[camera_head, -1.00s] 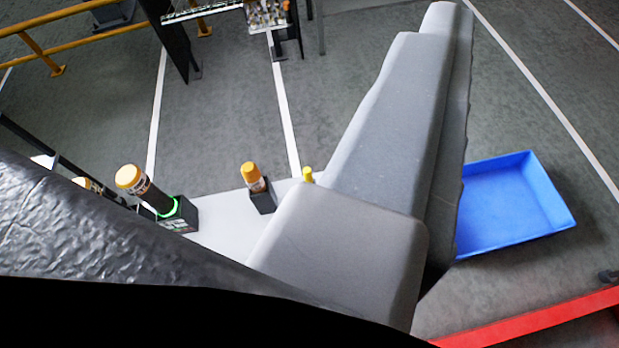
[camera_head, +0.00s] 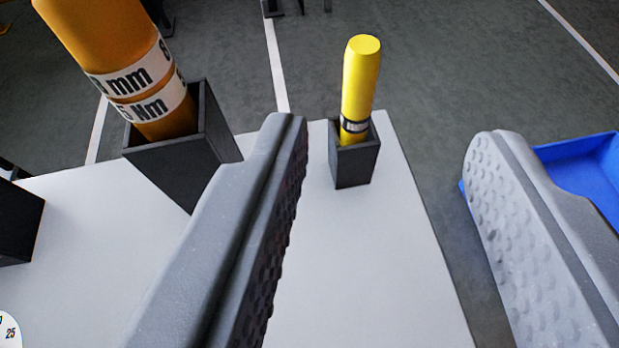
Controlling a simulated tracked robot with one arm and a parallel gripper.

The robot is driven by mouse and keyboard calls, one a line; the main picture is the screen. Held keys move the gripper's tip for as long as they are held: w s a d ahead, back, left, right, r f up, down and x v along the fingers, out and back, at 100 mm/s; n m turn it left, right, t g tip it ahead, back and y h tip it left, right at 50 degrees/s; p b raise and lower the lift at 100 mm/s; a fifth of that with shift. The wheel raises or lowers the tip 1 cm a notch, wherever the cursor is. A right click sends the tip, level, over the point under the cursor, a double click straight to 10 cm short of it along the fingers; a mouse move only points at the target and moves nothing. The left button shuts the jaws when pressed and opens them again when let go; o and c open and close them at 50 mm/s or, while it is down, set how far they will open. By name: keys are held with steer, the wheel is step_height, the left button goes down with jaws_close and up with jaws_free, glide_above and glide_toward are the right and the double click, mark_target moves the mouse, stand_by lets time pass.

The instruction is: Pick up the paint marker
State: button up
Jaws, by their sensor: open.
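The paint marker (camera_head: 360,85) looks to be the yellow cylinder standing upright in a small black square holder (camera_head: 355,163) near the right edge of a white table (camera_head: 350,260). A dark band with lettering rings its lower part, and its bottom end is hidden in the holder. My gripper (camera_head: 390,145) is open and empty. Its two grey dimpled fingers are wide apart, one left and one right of the marker in the picture. The marker shows beyond and between the fingertips, touching neither.
A larger orange tool (camera_head: 120,60) with a white torque label stands in a black holder (camera_head: 185,155) left of my left finger. Another black block (camera_head: 18,225) is at the far left. A blue tray (camera_head: 590,165) lies on the floor behind the right finger.

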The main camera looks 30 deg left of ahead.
mark_target(366, 76)
steer(key=x, duration=0.3)
steer(key=b+x, duration=0.1)
steer(key=x, duration=0.5)
steer(key=shift+s+a+f, duration=0.1)
steer(key=shift+s+f, duration=0.1)
steer(key=shift+f, duration=0.05)
steer(key=shift+w+a+f+b, duration=0.2)
steer(key=shift+w+f+b, duration=0.2)
steer(key=shift+b, duration=0.1)
steer(key=b+x, duration=0.1)
steer(key=x, duration=0.3)
steer(key=shift+s+f, duration=0.1)
steer(key=shift+f, duration=0.05)
jaws_close()
